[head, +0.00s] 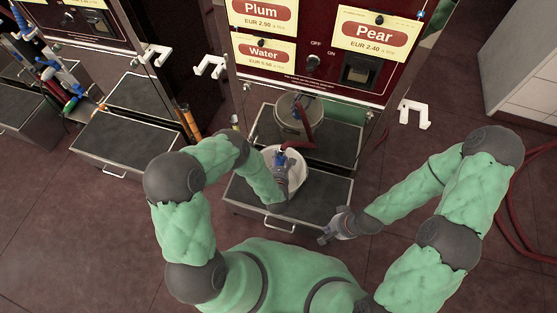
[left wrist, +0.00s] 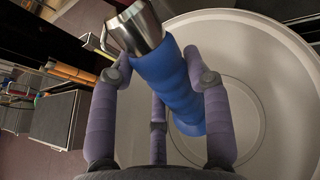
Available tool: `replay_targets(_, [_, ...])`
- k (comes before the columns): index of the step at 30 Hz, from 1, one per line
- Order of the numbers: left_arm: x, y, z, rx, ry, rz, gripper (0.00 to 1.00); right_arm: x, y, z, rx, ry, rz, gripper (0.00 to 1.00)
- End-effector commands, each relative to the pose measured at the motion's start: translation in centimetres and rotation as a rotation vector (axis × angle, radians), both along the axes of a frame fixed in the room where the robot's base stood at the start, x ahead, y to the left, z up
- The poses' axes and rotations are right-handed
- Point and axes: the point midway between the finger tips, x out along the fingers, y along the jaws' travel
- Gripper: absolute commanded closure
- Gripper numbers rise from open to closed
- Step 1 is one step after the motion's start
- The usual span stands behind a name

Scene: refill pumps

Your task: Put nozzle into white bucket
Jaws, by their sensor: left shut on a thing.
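The white bucket (head: 301,172) stands on the dark front tray below the red pump panel. It fills much of the left wrist view (left wrist: 285,60), empty inside where visible. My left gripper (head: 281,160) is at the bucket's left side and is shut on the nozzle. The nozzle (left wrist: 170,85) has a blue grip and a silver metal end, and lies tilted between my fingers across the bucket's opening. I cannot tell whether any of it is below the rim. A red hose (head: 302,144) runs by the nozzle. My right gripper (head: 328,236) is near the tray's front right corner, apart from the bucket.
A metal pot (head: 297,125) stands on the rear tray behind the bucket. White holders (head: 414,113) stick out on the pump's sides. The front tray (head: 325,190) has free room right of the bucket. Another pump with a tray (head: 120,145) stands at left.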

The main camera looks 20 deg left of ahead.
Motion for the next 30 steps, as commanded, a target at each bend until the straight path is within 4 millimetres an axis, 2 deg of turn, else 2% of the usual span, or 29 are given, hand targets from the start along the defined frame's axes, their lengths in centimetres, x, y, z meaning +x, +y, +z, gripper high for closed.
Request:
replay_targets(12, [0.1,0.0,-0.9,0.001,-0.001,0.001,0.91,0.0,0.0,0.0,0.000,0.000,0.000,1.00])
replay_targets(13, [0.1,0.0,-1.0,0.001,-0.001,0.001,0.49,0.0,0.0,0.0,0.000,0.000,0.000,1.00])
replay_targets(15, [0.1,0.0,-0.9,0.001,-0.001,0.001,0.29,0.0,0.0,0.0,0.000,0.000,0.000,1.00])
replay_targets(16, [0.1,0.0,-0.9,0.001,-0.001,0.001,0.24,0.0,0.0,0.0,0.000,0.000,0.000,1.00])
replay_targets(30, [0.0,0.0,-1.0,0.000,0.002,0.000,0.24,0.0,0.0,0.0,0.000,0.000,0.000,1.00])
